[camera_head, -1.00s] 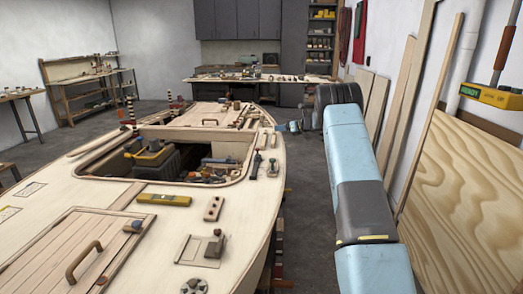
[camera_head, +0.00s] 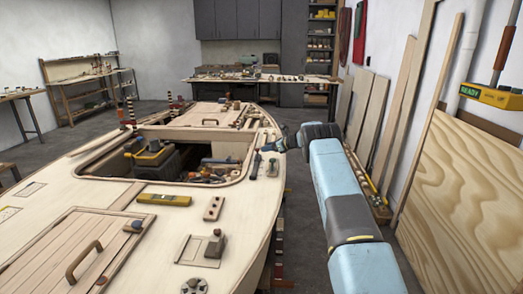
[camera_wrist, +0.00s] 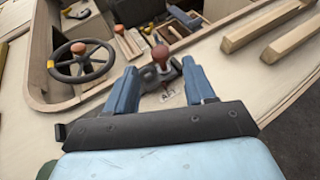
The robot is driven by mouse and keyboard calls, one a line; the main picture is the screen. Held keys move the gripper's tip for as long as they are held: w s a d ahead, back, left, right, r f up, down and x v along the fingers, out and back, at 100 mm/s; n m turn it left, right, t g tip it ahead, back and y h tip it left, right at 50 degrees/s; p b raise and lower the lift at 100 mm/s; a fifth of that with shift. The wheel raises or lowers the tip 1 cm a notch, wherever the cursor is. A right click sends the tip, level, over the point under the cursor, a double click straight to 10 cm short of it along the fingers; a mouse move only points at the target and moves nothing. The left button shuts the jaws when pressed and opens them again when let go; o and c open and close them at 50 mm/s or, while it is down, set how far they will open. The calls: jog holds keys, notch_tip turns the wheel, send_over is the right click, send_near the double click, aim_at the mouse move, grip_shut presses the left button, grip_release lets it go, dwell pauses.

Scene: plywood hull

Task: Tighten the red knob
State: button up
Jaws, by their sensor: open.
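A dull red ball knob (camera_wrist: 160,54) stands on a small metal mount on the pale deck, beside a label reading "AFT". In the wrist view it shows between the two blue fingers of my gripper (camera_wrist: 163,78). The fingers are open with nothing held; I cannot tell how far beyond their tips the knob is. In the head view my gripper (camera_head: 268,148) is at the right edge of the deck, past the cockpit opening. The knob is too small there to make out clearly.
A dark steering wheel (camera_wrist: 80,62) with an orange-brown knob (camera_wrist: 78,47) is at left in the wrist view. Another orange-brown knob (camera_wrist: 119,28) stands farther back. Wooden strips (camera_wrist: 265,24) lie at upper right.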

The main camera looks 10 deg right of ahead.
aim_at(258, 149)
jog(key=shift+x, duration=2.45)
jog(key=shift+c, duration=0.2)
grip_shut()
jog(key=shift+s+r+m, duration=0.1)
jog(key=shift+m, duration=0.2)
jog(key=shift+s+a+m+t+h, duration=0.1)
jog(key=shift+a+m+t+h, duration=0.15)
jog(key=shift+m+t+h, duration=0.8)
jog(key=shift+s+a+m+t+h, duration=0.2)
jog(key=shift+m+t+h, duration=0.45)
jog(key=shift+m+h, duration=0.7)
jog(key=shift+a+m+t+h, duration=0.2)
jog(key=shift+m+h, duration=0.4)
jog(key=shift+h, duration=0.25)
jog(key=shift+a+m+t+h, duration=0.2)
jog(key=shift+m+h, duration=0.4)
jog(key=shift+h, duration=0.25)
jog(key=shift+m+h, duration=0.3)
jog(key=shift+m, duration=0.1)
